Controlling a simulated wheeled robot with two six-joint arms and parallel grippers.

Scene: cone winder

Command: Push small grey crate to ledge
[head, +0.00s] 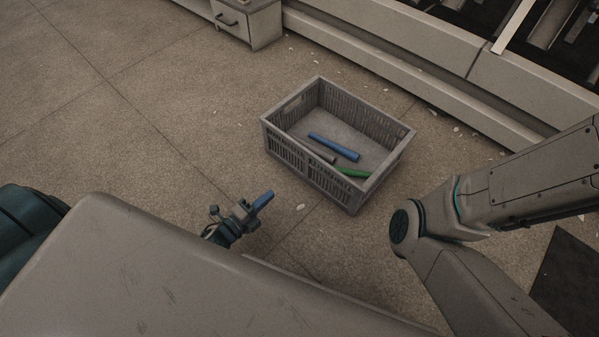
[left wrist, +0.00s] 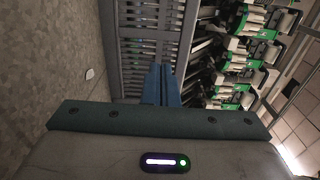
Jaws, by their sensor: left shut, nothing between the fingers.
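The small grey crate (head: 340,186) stands upright on the floor in the middle of the head view. Inside it lie blue, green and dark tube-like pieces. My left gripper (head: 265,200) is shut and empty, with blue fingers, low in front of the crate's near left side and apart from it in the head view. In the left wrist view the blue fingers (left wrist: 161,84) point at the slatted crate wall (left wrist: 148,40). My right arm comes in from the right, but its gripper is out of view.
The pale ledge (head: 400,75) of the machine runs along the back and right, behind the crate. A small drawer cabinet (head: 245,22) stands at the back left. Pale scraps litter the floor near the ledge. A dark mat (head: 570,280) lies at the right. Floor left of the crate is clear.

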